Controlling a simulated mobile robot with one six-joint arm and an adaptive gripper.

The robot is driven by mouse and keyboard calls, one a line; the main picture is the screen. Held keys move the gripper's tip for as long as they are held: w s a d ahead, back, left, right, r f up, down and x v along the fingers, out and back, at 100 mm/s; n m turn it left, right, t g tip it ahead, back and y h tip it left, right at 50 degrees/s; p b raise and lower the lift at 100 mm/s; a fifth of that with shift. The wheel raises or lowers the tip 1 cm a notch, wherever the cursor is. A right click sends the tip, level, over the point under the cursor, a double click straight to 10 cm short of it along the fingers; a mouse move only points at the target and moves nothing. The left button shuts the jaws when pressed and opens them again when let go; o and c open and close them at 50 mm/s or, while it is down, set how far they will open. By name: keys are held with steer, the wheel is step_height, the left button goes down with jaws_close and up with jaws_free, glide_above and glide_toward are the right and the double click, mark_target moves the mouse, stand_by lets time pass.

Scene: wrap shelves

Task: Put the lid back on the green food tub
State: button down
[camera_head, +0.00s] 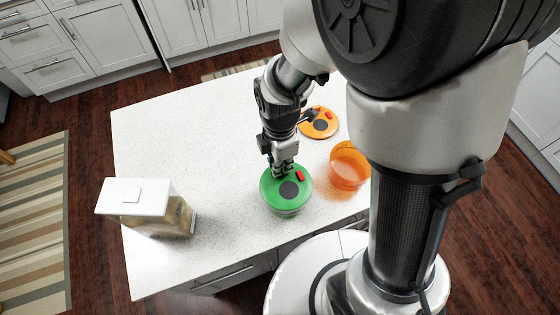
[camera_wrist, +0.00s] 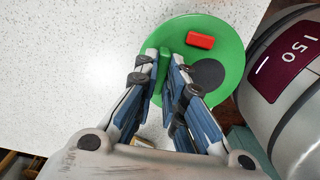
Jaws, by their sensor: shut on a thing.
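The green lid (camera_head: 272,190) is round, with a dark disc and a red tab on top. My gripper (camera_head: 282,169) is shut on the lid's upright green grip, which shows between the fingers in the wrist view. The green food tub (camera_head: 288,212) stands on the counter directly under the lid, and only a little of its side shows. I cannot tell whether the lid rests on the rim or is just above it. In the wrist view, the lid (camera_wrist: 225,38) lies under my gripper (camera_wrist: 164,62) and hides the tub.
An open orange tub (camera_head: 348,170) stands right of the green one, with an orange lid (camera_head: 319,123) lying behind it. A clear container with a white lid (camera_head: 134,195) stands at the left. The white counter (camera_head: 180,140) is clear at the back left.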

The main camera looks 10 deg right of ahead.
steer(key=c, duration=1.6)
jaws_free()
steer(key=shift+o, duration=0.2)
steer(key=o, duration=0.5)
steer(key=shift+c, duration=0.2)
steer(key=shift+r, duration=0.1)
steer(key=shift+r+p, duration=2.9)
steer(key=shift+r, duration=0.55)
steer(key=shift+c, duration=0.6)
jaws_close()
